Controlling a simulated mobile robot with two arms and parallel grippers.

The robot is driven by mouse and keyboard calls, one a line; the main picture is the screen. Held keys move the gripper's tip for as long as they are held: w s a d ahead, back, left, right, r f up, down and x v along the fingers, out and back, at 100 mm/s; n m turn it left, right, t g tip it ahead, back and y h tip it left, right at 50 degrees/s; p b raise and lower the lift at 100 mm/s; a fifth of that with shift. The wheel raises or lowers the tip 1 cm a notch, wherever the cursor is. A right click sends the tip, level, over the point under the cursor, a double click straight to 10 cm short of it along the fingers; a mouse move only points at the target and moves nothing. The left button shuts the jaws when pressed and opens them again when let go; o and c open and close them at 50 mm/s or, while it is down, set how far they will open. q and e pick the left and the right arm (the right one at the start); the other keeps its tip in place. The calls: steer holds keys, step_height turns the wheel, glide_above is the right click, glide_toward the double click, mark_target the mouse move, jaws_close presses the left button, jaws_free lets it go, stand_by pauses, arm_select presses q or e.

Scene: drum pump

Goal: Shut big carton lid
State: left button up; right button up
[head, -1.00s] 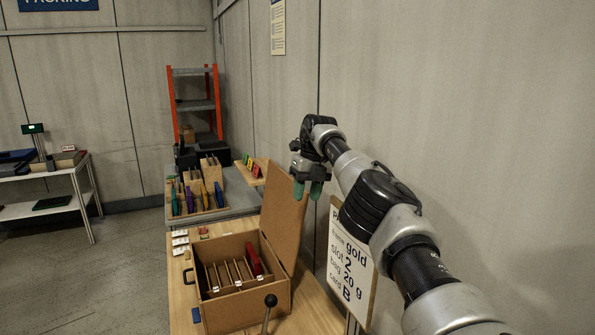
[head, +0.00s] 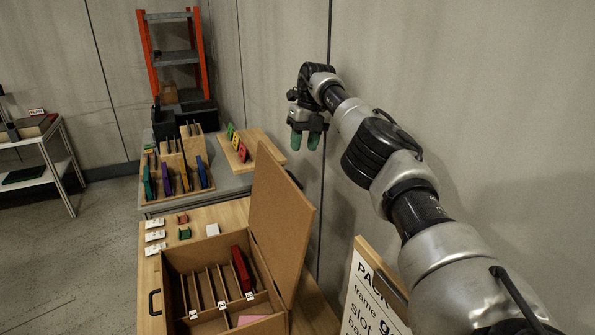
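The big carton (head: 168,290) is a brown box on the wooden table, with dividers and numbered slots inside. Its lid (head: 279,218) stands open, upright and leaning slightly back along the carton's right side. A red piece (head: 241,270) stands in a slot at the right, and a pink card (head: 252,319) lies in the front part. My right gripper (head: 304,141) is in the air beyond and above the lid, near the wall, apart from it. Its two green fingertips point down with a narrow gap and nothing between them. My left gripper is out of view.
A sign board (head: 376,290) stands right of the carton, under my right arm. Small cards and clips lie on the table (head: 232,212) behind the carton. A rack of coloured pieces (head: 178,180) and a slanted wooden holder (head: 262,150) stand farther back. The wall is close on the right.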

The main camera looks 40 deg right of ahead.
steer(key=p, duration=0.1)
glide_above(297, 181)
steer(key=d, duration=0.1)
step_height(297, 181, down, 4)
steer(key=f, duration=0.1)
steer(key=f+p, duration=0.1)
steer(key=f, duration=0.3)
steer(key=shift+w+a+f+p, duration=0.1)
steer(key=shift+a+f+p, duration=0.15)
steer(key=shift+p, duration=0.15)
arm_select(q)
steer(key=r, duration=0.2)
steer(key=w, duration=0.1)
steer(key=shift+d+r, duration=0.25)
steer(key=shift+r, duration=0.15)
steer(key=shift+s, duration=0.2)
arm_select(e)
jaws_close()
